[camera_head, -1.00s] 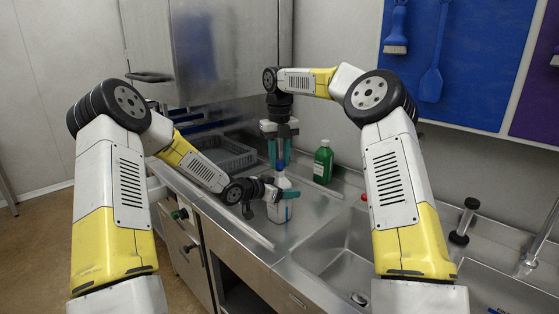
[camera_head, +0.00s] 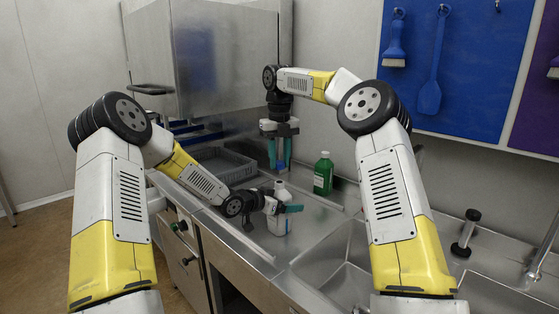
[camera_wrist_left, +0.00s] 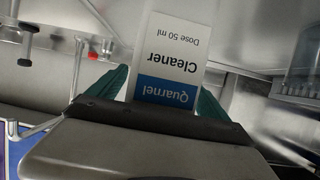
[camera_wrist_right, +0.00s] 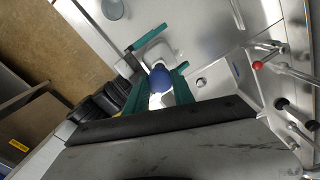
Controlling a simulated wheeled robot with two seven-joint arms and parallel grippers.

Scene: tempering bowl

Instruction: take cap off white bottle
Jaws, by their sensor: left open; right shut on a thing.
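The white bottle (camera_head: 281,187) stands on the steel counter with its top bare of the blue cap. Its white and blue "Quarnel Cleaner" label (camera_wrist_left: 170,60) fills the middle of the left wrist view. My left gripper (camera_head: 284,209) is open, with its teal fingers on either side of the bottle. My right gripper (camera_head: 280,163) points down above the bottle. It is shut on the blue cap (camera_wrist_right: 160,80), which it holds apart from the bottle top. Part of the white bottle shows beyond the cap in the right wrist view (camera_wrist_right: 155,53).
A green bottle (camera_head: 322,175) with a white cap stands just right of the white bottle. A grey crate (camera_head: 232,164) lies behind to the left. The sink (camera_head: 340,275) is at the front right, with a black-topped fitting (camera_head: 466,232). The wall is close behind.

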